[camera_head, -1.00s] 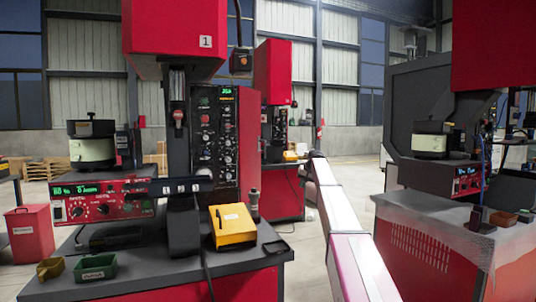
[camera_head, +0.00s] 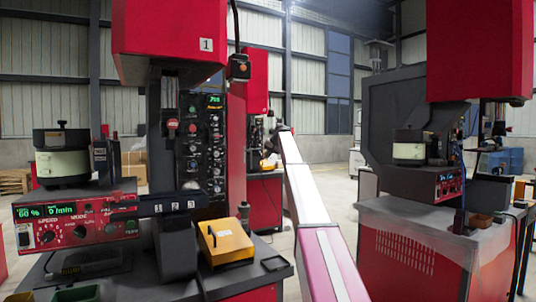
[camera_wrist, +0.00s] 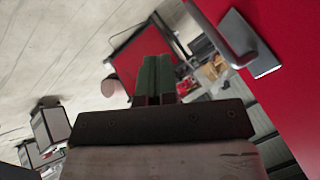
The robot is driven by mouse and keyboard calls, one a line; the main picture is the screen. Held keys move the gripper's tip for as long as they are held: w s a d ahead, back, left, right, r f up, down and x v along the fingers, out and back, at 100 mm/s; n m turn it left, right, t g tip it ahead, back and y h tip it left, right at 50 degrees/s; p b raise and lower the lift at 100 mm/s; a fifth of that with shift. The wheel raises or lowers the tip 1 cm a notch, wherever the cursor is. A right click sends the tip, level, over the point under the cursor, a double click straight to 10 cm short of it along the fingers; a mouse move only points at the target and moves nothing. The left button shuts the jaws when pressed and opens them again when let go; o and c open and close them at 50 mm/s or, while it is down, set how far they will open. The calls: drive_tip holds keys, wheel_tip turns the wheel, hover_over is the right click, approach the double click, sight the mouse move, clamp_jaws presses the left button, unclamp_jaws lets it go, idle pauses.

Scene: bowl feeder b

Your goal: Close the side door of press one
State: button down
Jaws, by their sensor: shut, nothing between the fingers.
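Press one (camera_head: 160,35), with a red head marked 1, stands at left in the head view. A red upright panel (camera_head: 237,150) beside its control panel looks like the side door, seen at a steep angle; I cannot tell how far it stands open. In the wrist view a red surface (camera_wrist: 285,90) with a grey handle (camera_wrist: 238,38) fills the right side, perhaps this door. My gripper's green fingers (camera_wrist: 155,75) are together and empty, left of the handle and apart from it in the picture. The gripper's far end is small and unclear in the head view.
A yellow box (camera_head: 226,241) sits on press one's table, near a bowl feeder (camera_head: 62,160) on a red control unit (camera_head: 75,220). Another red press (camera_head: 255,75) stands behind. A further press (camera_head: 475,50) with a table (camera_head: 430,222) is at right. Open floor lies between.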

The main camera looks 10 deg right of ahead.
drive_tip(key=w+a+f, duration=0.3)
drive_tip(key=a+f, duration=0.1)
drive_tip(key=a, duration=0.2)
drive_tip(key=shift+w+a+f, duration=0.15)
drive_tip(key=shift+w+f, duration=0.15)
drive_tip(key=shift+f, duration=0.1)
